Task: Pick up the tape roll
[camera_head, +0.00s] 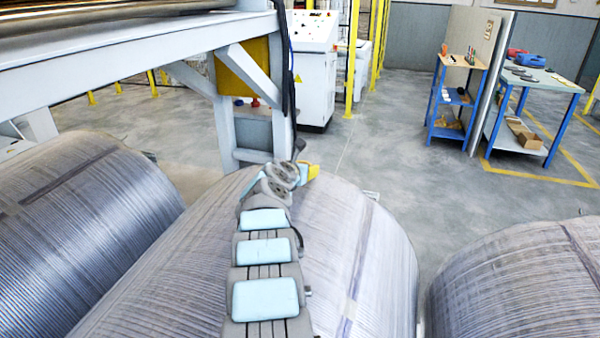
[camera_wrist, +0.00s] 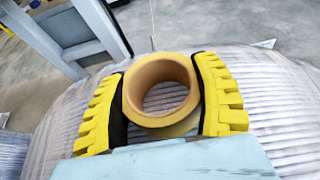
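The tape roll (camera_wrist: 133,95) is a tan-yellow ring in the middle of the wrist view, with the wrapped coil's surface showing through its hole. My gripper (camera_wrist: 162,72) has one yellow ribbed finger with a dark pad on each side of the roll. Both pads appear to press against its outer wall, so the gripper looks shut on it. In the head view my gripper (camera_head: 306,171) is over the far upper part of the middle coil (camera_head: 345,235), and the roll cannot be made out clearly there. Whether the roll touches the coil is hard to tell.
Other wrapped coils lie to the left (camera_head: 85,215) and right (camera_head: 520,280). A grey steel frame (camera_head: 130,50) stands close behind at upper left. A white control cabinet (camera_head: 315,65) and blue-legged tables (camera_head: 535,85) stand farther back, with open floor between.

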